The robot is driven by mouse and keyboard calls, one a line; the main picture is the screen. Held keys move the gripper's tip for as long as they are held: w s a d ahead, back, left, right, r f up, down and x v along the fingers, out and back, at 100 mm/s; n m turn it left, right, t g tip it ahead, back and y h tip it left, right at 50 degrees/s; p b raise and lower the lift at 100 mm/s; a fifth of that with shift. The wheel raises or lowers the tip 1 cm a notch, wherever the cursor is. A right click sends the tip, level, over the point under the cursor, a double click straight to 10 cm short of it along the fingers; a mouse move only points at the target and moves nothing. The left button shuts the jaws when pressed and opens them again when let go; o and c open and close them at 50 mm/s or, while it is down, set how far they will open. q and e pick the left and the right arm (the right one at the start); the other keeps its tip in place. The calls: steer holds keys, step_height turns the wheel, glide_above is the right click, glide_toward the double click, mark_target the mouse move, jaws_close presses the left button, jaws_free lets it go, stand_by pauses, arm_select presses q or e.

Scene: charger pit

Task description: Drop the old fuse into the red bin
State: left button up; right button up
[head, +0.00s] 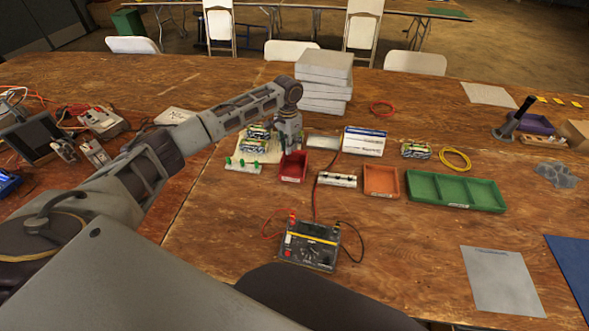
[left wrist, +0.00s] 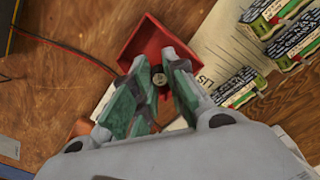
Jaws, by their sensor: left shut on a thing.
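The red bin (head: 293,167) is a small open tray on the wooden table, and it also shows in the left wrist view (left wrist: 143,38). My left gripper (head: 290,148) points down just over the bin's far side. In the left wrist view its green-padded fingers (left wrist: 158,84) are shut on a small round-ended piece, the old fuse (left wrist: 158,79), seen end-on with a dark rim. The fuse is over the bin's area; its height above the floor of the bin is hard to tell. My right gripper is not in view.
A fuse holder block (head: 337,179), an orange tray (head: 381,181) and a green compartment tray (head: 455,191) lie to the right. Battery-like packs (head: 256,138) on a paper sheet are left of the gripper. A multimeter (head: 309,246) with leads stands in front. Grey boxes (head: 325,80) are stacked behind.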

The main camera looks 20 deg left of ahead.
arm_select(q)
steer(key=shift+f, duration=0.1)
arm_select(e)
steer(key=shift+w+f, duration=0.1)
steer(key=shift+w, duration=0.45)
arm_select(q)
steer(key=o, duration=0.8)
steer(key=shift+c, duration=0.2)
steer(key=shift+r, duration=6)
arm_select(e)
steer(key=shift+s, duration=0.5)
arm_select(q)
steer(key=shift+s+f, duration=0.1)
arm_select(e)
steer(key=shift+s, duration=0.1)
